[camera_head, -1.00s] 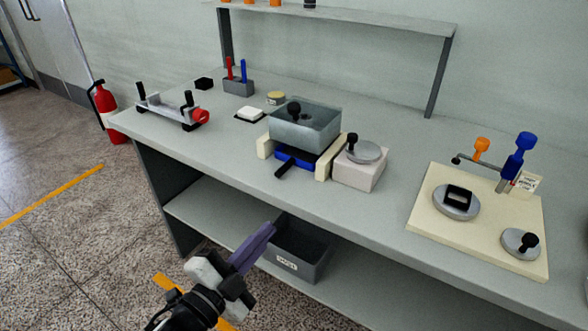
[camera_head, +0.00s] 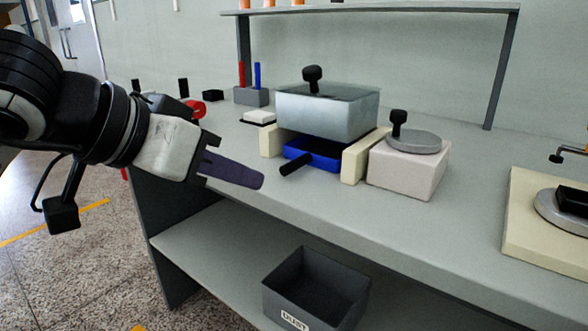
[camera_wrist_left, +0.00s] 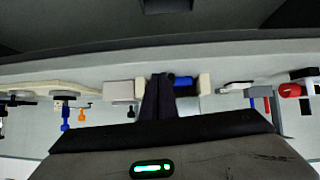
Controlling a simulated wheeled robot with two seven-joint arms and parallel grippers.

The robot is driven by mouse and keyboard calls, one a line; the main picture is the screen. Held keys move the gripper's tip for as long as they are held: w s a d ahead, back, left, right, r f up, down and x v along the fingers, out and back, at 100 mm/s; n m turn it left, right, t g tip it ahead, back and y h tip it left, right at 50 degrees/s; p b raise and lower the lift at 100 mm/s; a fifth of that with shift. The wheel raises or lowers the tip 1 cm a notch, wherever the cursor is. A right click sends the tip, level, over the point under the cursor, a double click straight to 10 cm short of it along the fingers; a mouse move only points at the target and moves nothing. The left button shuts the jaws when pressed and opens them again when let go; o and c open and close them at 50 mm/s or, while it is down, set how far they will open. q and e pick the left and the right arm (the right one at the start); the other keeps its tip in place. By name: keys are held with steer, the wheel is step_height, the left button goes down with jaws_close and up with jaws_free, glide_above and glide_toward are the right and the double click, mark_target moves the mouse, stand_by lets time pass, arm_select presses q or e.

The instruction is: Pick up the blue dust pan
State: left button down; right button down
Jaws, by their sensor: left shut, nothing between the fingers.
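The blue dust pan (camera_head: 322,156) lies on the bench under a clear-grey box (camera_head: 328,112), between two cream side blocks. Its black handle (camera_head: 294,165) sticks out toward the bench's front edge. The pan also shows partly in the left wrist view (camera_wrist_left: 182,81), beside my fingers. My left gripper (camera_head: 258,181) is shut and empty, its purple fingers pointing right, just left of the handle tip in the head view. A gap shows between the fingers and the handle. The left fingers hide part of the scene in the wrist view (camera_wrist_left: 158,82).
A white block with a round grey lid (camera_head: 408,170) stands right of the cream blocks. A grey bin marked DUST (camera_head: 315,292) sits on the lower shelf. A red and blue tool holder (camera_head: 251,96) stands behind. The front bench strip right of the handle is clear.

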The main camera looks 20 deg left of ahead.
arm_select(q)
steer(key=a, duration=0.1)
steer(key=b, duration=0.2)
glide_toward(301, 158)
steer(key=shift+t+y, duration=0.4)
steer(key=x, duration=0.6)
steer(key=shift+d+r, duration=0.25)
steer(key=shift+d, duration=0.15)
steer(key=shift+f, duration=0.4)
arm_select(e)
steer(key=shift+w+a+r+y, duration=0.35)
steer(key=shift+w+a+y, duration=0.05)
steer(key=shift+a, duration=0.3)
arm_select(q)
steer(key=shift+s, duration=0.15)
